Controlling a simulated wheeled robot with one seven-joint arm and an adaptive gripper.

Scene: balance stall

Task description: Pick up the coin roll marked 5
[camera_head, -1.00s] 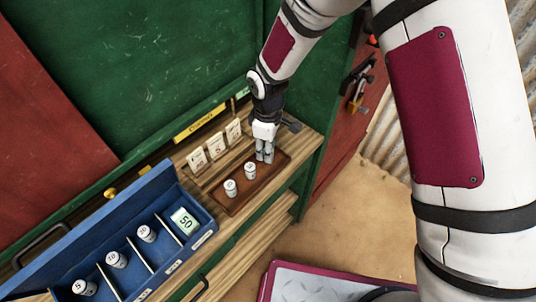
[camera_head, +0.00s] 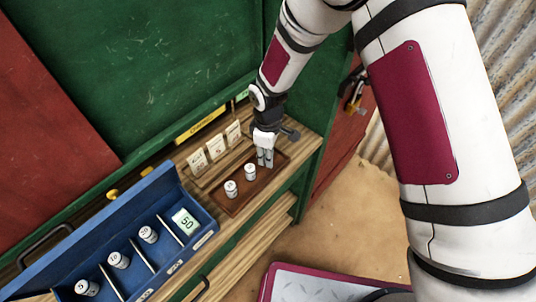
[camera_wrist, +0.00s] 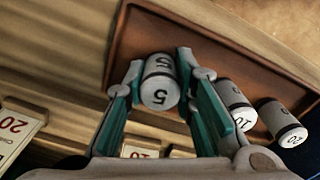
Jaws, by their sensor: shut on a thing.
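The coin roll marked 5 (camera_wrist: 158,82) is a white cylinder with a dark band, between my gripper's two teal-padded fingers in the wrist view. My gripper (camera_head: 265,160) is shut on it, over the right end of the brown tray (camera_head: 233,207). In the head view the fingers hide most of this roll. I cannot tell whether it touches the tray. Rolls marked 10 (camera_wrist: 237,103) and 20 (camera_wrist: 282,121) stand beside my right finger in the wrist view. In the head view these two rolls (camera_head: 250,170) stand left of my gripper.
A blue box (camera_head: 140,240) at left has compartments with several rolls, one also marked 5 (camera_head: 87,288), and a 50 card (camera_head: 185,221). Price cards (camera_head: 216,147) stand behind the tray. A green wall (camera_head: 150,70) rises behind the wooden counter.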

